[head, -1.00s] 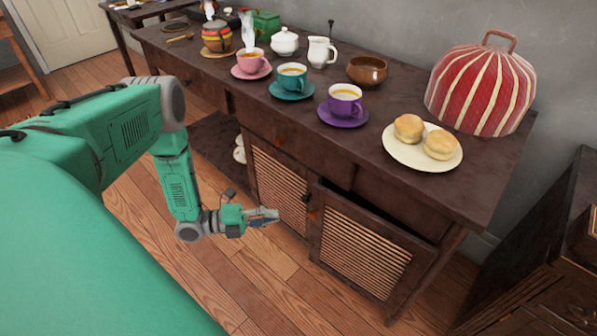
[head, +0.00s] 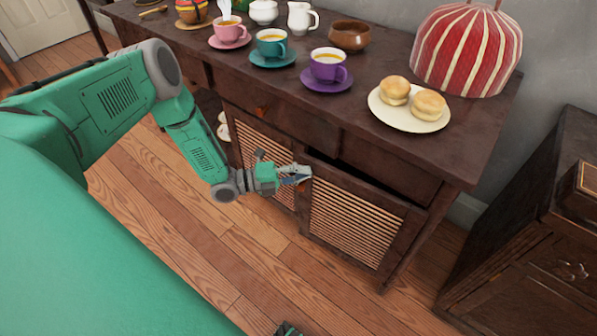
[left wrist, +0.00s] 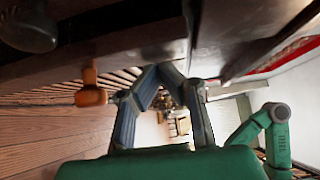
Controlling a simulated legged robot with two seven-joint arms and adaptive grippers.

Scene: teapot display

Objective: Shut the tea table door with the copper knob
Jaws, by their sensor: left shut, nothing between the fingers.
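The dark wooden tea table (head: 437,160) fills the middle of the head view. Its right slatted door (head: 352,222) stands slightly ajar, with a dark gap along its top. A small copper knob (head: 303,187) shows at that door's upper left, partly hidden by my gripper. My left gripper (head: 308,174) is shut and empty at the door's upper left corner; I cannot tell if it touches. In the left wrist view, an orange-copper knob (left wrist: 90,95) is left of my fingers (left wrist: 160,72). The left slatted door (head: 262,160) looks closed.
The tabletop holds a purple cup (head: 328,65), a teal cup (head: 271,43), a plate of buns (head: 410,117) and a striped cosy (head: 468,50). A dark cabinet (head: 530,235) stands at right. A small dark-green part, perhaps mine, shows at the bottom edge. Floor before the doors is clear.

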